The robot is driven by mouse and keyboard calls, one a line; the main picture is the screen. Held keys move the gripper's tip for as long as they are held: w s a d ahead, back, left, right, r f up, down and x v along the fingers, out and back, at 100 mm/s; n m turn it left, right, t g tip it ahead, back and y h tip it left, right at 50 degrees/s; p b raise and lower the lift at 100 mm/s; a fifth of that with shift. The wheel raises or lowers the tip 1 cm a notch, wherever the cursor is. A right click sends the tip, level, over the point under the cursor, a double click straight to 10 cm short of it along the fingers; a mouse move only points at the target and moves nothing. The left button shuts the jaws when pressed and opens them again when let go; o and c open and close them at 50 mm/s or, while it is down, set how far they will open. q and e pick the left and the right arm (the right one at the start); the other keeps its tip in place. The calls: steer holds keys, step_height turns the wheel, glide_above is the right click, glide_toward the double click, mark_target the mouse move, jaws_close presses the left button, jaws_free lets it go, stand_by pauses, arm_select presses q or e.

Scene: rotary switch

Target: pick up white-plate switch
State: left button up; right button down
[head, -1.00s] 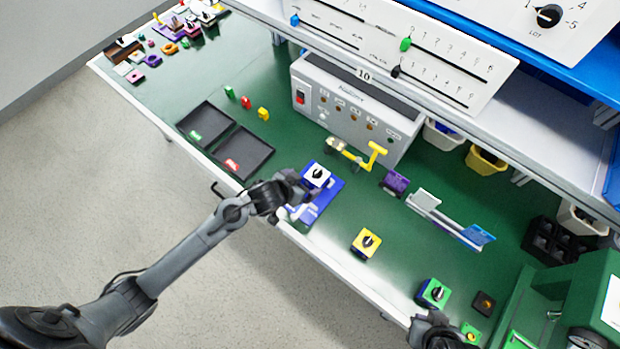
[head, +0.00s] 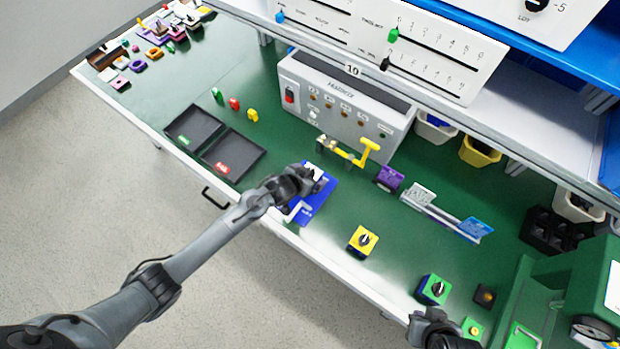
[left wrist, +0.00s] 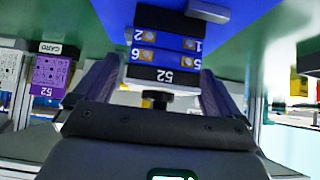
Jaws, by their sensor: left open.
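The white-plate switch (head: 316,172) stands at the top end of a blue board (head: 313,205) in the head view, mostly hidden by my left gripper (head: 303,182). In the left wrist view its blue body (left wrist: 167,45) carries numbered terminals and a dark 52 label. The white plate (left wrist: 185,88) and dark knob (left wrist: 157,100) face my palm. My left gripper (left wrist: 158,90) is open, with its fingers on either side of the switch. Contact cannot be told. My right gripper (head: 430,325) is at the bottom edge of the head view, partly cut off.
A yellow-plate switch (head: 362,241) and a green-plate switch (head: 434,289) stand to the right. A yellow-handled tool (head: 362,155) and a purple card block (head: 389,178) are nearby. A grey panel box (head: 345,105) stands behind. Two black trays (head: 233,153) lie to the left.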

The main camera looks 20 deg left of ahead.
arm_select(q)
steer(key=shift+w+d+f, duration=0.1)
steer(key=shift+w+f, duration=0.2)
steer(key=shift+f, duration=0.05)
steer(key=c, duration=1.1)
steer(key=shift+c, duration=0.3)
steer(key=shift+r, duration=0.1)
